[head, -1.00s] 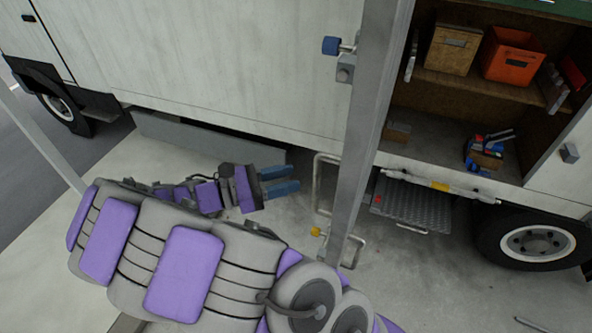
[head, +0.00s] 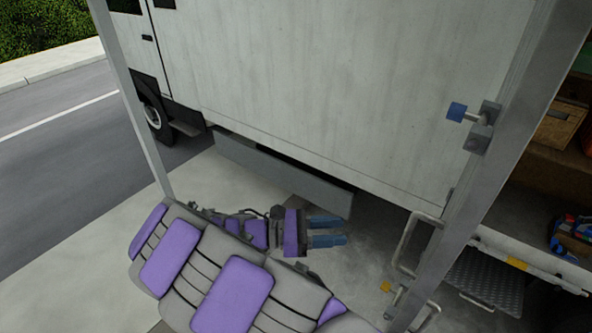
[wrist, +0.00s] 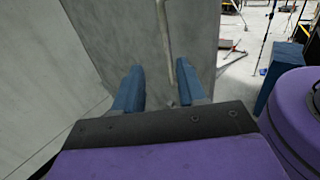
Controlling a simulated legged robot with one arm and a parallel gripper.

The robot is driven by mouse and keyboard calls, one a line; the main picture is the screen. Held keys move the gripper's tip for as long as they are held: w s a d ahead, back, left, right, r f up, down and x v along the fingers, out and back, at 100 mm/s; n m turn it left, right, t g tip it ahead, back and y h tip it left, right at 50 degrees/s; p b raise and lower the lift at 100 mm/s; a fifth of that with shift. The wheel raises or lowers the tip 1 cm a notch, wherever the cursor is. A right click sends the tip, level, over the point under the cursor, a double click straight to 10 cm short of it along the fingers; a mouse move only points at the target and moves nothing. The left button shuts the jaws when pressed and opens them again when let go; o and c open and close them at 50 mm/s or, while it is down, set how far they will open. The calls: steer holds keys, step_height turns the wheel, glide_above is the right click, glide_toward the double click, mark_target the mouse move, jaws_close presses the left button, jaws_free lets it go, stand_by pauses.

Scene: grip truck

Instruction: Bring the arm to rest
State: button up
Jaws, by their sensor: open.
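My gripper (head: 326,231) has two blue fingers and a purple and dark grey body. In the head view it is held out to the right, in front of the truck's lower side. Its fingers are apart with nothing between them. In the wrist view the fingers of my gripper (wrist: 158,88) also stand apart and empty, with a grey panel and a thin upright bar beyond them. My purple and grey arm fills the lower part of the head view.
The white truck (head: 330,90) stands behind my arm. Blue tools (head: 568,235) lie inside. Pale floor and a road (head: 60,140) are at the left.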

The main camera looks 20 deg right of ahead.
steer(key=s+d+f+m+g+y+b, duration=0.1)
steer(key=s+d+f+m+y+b, duration=0.2)
steer(key=s+f+m+y+b, duration=0.9)
steer(key=s+a+f+m+t+y+b, duration=0.1)
steer(key=s+a+f+t+y+b, duration=0.1)
steer(key=s+a+f+b, duration=0.3)
steer(key=s+a+f+m+t+y+b, duration=0.1)
steer(key=s+a+f+b, duration=0.4)
steer(key=f+b, duration=0.5)
steer(key=shift+s+a+f+m+t+y, duration=0.2)
steer(key=shift+a+m+t+y, duration=0.3)
steer(key=shift+a+y, duration=0.6)
